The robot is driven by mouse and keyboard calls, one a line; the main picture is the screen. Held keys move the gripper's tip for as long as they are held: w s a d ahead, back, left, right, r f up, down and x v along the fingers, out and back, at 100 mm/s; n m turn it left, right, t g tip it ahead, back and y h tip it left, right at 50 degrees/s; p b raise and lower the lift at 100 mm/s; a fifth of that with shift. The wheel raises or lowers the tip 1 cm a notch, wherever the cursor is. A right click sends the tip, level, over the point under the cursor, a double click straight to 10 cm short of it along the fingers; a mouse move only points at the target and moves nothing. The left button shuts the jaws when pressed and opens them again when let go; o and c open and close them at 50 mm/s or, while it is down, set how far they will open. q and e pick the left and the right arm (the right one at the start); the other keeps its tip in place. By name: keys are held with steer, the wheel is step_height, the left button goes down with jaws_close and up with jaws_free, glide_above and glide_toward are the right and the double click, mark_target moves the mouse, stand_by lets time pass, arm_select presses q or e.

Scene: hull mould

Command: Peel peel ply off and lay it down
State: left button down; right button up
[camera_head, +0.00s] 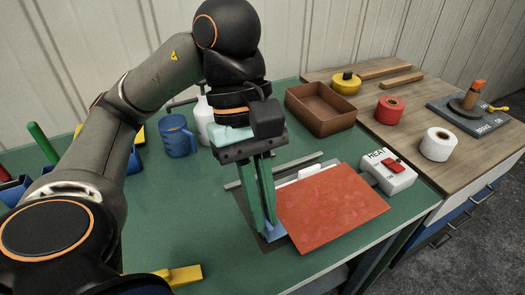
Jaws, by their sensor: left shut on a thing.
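A red-orange sheet (335,208), which looks like the peel ply, lies roughly flat on the green table, to the right of my left gripper. I cannot tell whether this piece is a tab of the sheet or something else. A pale edge shows at the sheet's back side; what lies under the sheet is hidden. My right gripper is not in view.
A white heat switch box (388,172) stands right of the sheet. A brown tray (320,107), blue mug (177,136) and white bottle (204,121) stand behind. The wooden bench (412,118) at right carries tape rolls. A yellow object (179,276) lies at the front.

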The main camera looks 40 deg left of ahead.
arm_select(q)
steer(key=shift+r+p, duration=0.7)
steer(key=shift+r, duration=0.35)
steer(key=shift+r, duration=0.15)
steer(key=shift+r+p, duration=2)
steer(key=shift+r, duration=0.4)
